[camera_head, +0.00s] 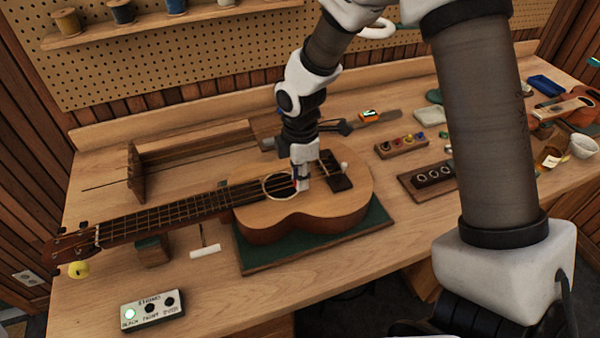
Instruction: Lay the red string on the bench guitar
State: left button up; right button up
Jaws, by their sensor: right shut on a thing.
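The bench guitar (330,206), a small ukulele-like instrument with a light wood top, lies face up on a green-topped board (290,262). Its neck (165,215) points left and its headstock hangs near the bench's left end. My right gripper (300,187) points down over the body, between the sound hole and the dark bridge (335,172). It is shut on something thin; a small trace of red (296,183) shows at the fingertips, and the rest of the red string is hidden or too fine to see. My left gripper is not in view.
A wooden rack (136,172) stands behind the neck. A white-handled tool (205,251) and a switch box (152,309) with a lit green lamp lie in front. Small trays (402,146), a white cup (584,146) and another ukulele (570,104) are at right. The front bench is mostly clear.

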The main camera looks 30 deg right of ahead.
jog(key=shift+r+p, duration=0.15)
jog(key=shift+p, duration=0.3)
dwell(0.4)
jog(key=o, duration=1.2)
notch_tip(320, 180, up, 7)
jog(key=p, duration=0.7)
jog(key=shift+p, duration=0.35)
